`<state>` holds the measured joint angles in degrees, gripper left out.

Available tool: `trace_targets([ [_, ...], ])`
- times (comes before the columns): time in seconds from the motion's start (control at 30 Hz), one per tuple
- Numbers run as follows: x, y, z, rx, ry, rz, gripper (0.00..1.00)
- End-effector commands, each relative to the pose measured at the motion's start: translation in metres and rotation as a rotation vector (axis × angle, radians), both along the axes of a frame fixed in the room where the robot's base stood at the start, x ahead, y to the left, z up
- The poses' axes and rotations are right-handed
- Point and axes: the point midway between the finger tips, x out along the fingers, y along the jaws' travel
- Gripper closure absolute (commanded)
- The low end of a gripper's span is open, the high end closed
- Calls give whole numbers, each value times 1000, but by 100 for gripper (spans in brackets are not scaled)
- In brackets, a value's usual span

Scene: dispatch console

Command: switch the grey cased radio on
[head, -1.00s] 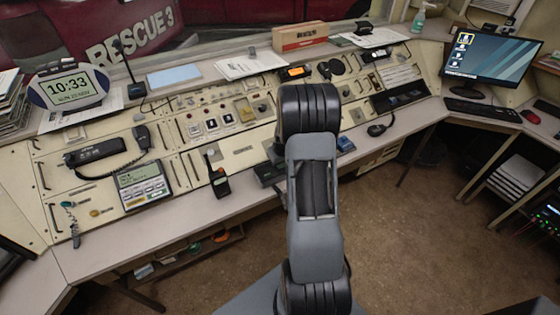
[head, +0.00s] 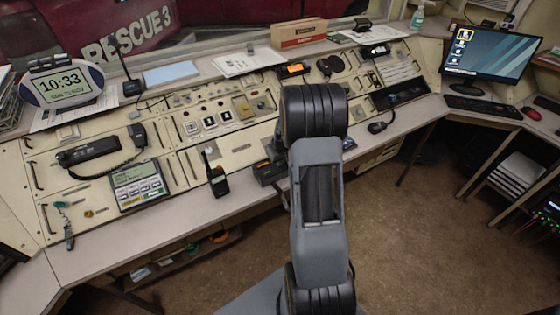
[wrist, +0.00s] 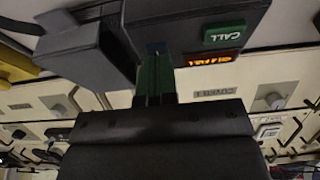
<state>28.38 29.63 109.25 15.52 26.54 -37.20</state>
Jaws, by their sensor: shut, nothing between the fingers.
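In the wrist view a dark grey cased unit (wrist: 185,22) fills the top. It has a green CALL button (wrist: 224,34) and a lit orange display (wrist: 211,59), whose text I cannot read. My gripper (wrist: 155,62) is shut and empty, its narrow green-lit fingers close to the unit's edge; I cannot tell whether they touch it. In the head view a small unit with an orange display (head: 294,70) stands on the console beyond my arm; it may be the same one. My gripper is hidden there behind my arm. No power switch is clearly visible.
A cardboard box (head: 299,33) stands at the back. A monitor (head: 492,53) is at the right. Floor is clear at front right.

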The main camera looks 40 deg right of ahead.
Motion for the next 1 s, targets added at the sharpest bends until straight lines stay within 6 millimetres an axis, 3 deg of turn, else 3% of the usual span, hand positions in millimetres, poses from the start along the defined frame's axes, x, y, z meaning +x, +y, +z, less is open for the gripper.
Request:
trace_targets([
  [0.57, 6, 0, 8, 0, 0, 1, 100],
  [0.83, 3, 3, 53, -1, -1, 6, 100],
  [1.0, -15, 3, 78, -3, -2, 4, 100],
])
